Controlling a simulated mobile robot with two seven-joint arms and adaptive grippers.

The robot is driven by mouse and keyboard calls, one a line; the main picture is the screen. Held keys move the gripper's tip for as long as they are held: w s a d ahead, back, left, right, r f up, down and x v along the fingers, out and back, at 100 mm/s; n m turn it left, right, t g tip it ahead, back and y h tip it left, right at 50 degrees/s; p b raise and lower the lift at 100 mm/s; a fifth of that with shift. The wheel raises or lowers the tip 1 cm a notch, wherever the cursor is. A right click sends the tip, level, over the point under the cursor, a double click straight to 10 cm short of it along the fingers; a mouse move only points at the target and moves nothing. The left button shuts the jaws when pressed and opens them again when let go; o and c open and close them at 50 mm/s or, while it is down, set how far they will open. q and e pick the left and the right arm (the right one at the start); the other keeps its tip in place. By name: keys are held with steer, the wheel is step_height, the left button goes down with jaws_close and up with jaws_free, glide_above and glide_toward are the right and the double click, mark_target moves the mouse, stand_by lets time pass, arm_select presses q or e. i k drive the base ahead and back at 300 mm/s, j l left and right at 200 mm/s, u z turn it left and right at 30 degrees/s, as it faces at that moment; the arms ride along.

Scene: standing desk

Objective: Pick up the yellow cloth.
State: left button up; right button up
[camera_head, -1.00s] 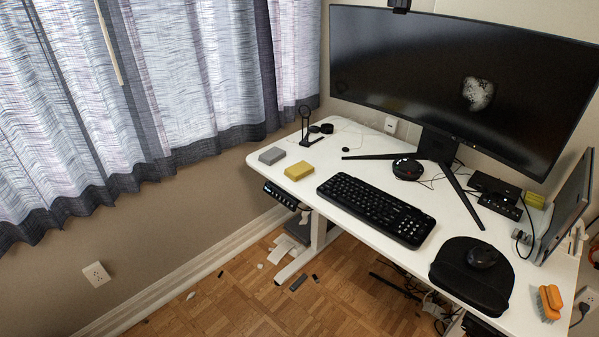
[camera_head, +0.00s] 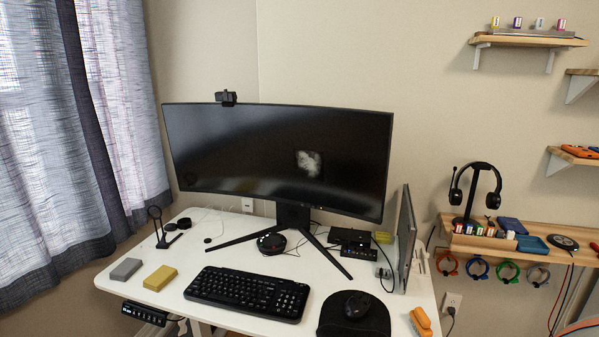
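The yellow cloth (camera_head: 160,278) looks like a small folded block. It lies flat on the white desk (camera_head: 240,262) near the left front edge. A similar grey block (camera_head: 125,269) lies just left of it, with a small gap between them. The black keyboard (camera_head: 248,292) is to the right of the yellow cloth. Neither of my grippers shows in the head view.
A curved monitor (camera_head: 270,155) stands at the back of the desk. A black stand (camera_head: 160,230) is behind the cloth. A mouse pad (camera_head: 330,322) with a mouse and an orange brush (camera_head: 421,321) are at the right. A wall shelf (camera_head: 520,250) holds headphones (camera_head: 474,195).

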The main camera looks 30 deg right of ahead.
mark_target(162, 276)
steer(key=z, duration=0.4)
steer(key=j+z, duration=0.2)
steer(key=z, duration=0.2)
steer(key=j+z, duration=0.45)
steer(key=z, duration=0.3)
steer(key=j+z, duration=0.15)
steer(key=j, duration=0.15)
steer(key=k+j+z, duration=0.1)
steer(key=j, duration=0.25)
steer(key=k+j+z, duration=0.15)
steer(key=j, duration=0.15)
